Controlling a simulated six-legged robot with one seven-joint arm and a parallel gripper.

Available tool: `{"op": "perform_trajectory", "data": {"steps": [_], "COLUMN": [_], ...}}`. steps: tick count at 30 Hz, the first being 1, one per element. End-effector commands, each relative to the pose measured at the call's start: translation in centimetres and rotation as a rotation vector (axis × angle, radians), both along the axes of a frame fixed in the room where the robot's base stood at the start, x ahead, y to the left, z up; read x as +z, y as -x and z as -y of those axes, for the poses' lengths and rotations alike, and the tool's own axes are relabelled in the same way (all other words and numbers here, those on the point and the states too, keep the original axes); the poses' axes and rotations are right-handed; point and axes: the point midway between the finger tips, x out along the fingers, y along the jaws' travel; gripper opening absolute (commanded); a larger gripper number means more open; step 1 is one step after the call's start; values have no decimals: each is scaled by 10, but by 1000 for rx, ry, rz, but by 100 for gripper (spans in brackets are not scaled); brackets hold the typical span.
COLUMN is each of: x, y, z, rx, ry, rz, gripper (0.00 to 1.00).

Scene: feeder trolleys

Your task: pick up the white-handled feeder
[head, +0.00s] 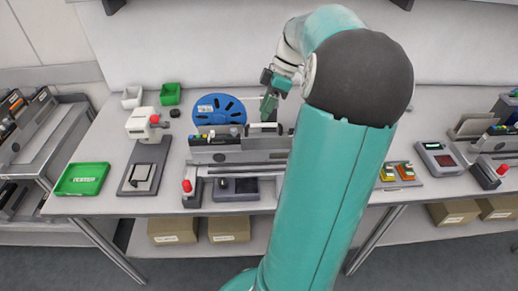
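A feeder with a white handle (263,126) lies in the long grey feeder fixture (225,157) at the middle of the bench. Its right part is hidden behind my arm. My gripper (268,108) points down just above and behind the white handle. It appears apart from the handle, and its small dark fingers are too small to tell whether they are open or shut.
A blue reel (219,110) stands behind the fixture. A green tray (82,179) and a grey press device (146,160) are at left. A red knob (187,186) stands at the fixture's front left. A button box (398,172) and a meter (437,158) are at right.

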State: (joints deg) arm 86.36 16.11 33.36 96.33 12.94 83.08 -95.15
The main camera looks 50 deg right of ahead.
Motion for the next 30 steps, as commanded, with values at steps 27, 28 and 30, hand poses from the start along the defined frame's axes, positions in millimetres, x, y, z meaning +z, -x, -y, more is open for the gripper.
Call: {"op": "perform_trajectory", "data": {"steps": [27,28,30], "x": [-57,-57,-57], "y": [-8,-8,-8], "z": [-19,-19,-18], "rx": [0,0,0], "ry": [1,1,1], "rz": [0,0,0], "gripper": [9,3,0]}}
